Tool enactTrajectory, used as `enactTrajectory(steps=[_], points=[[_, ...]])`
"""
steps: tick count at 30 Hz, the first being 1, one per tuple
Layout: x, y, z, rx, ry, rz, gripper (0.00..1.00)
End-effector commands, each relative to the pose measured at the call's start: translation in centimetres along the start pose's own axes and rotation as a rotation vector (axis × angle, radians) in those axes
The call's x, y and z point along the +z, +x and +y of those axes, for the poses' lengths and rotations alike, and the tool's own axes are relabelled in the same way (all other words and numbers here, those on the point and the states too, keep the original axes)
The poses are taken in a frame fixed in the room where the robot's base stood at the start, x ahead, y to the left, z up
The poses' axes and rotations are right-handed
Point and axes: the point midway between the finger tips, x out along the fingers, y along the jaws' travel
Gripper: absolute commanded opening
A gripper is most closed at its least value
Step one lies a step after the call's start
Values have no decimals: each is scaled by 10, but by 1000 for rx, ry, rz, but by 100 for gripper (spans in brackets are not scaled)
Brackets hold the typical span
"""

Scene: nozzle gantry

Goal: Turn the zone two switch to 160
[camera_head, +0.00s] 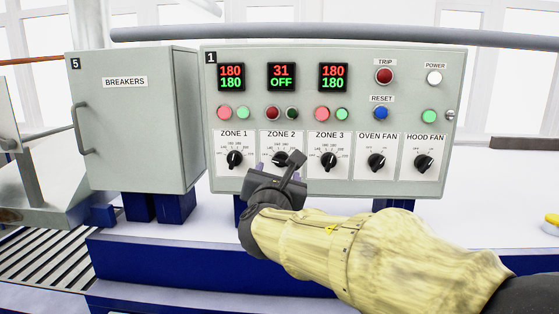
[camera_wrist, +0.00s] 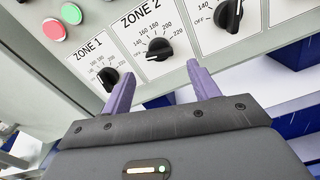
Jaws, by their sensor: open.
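The zone two switch is a black rotary knob on a white dial card below the ZONE 2 label. In the wrist view the knob (camera_wrist: 159,48) lies just beyond the fingertips, about between them, and its pointer appears to be near OFF. In the head view the same knob (camera_head: 281,158) is partly hidden by my gripper. The zone 2 display (camera_head: 281,76) reads 31 over OFF. My gripper (camera_wrist: 160,70) is open and empty, its two purple fingers apart. I cannot tell whether they touch the panel. It also shows in the head view (camera_head: 289,172).
The zone 1 knob (camera_head: 235,160) and zone 3 knob (camera_head: 329,161) flank zone 2 closely. Oven fan (camera_head: 377,162) and hood fan (camera_head: 424,163) knobs are farther right. A breakers cabinet (camera_head: 125,130) stands left. The panel's lower edge is just below the dials.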

Motion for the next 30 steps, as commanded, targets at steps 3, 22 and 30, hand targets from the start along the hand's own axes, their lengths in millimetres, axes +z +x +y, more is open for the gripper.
enactTrajectory(steps=[3,22,30], points=[[2,21,0,-3,-1,0,61],[0,58,0,0,1,0,59],[0,58,0,0,1,0,16]])
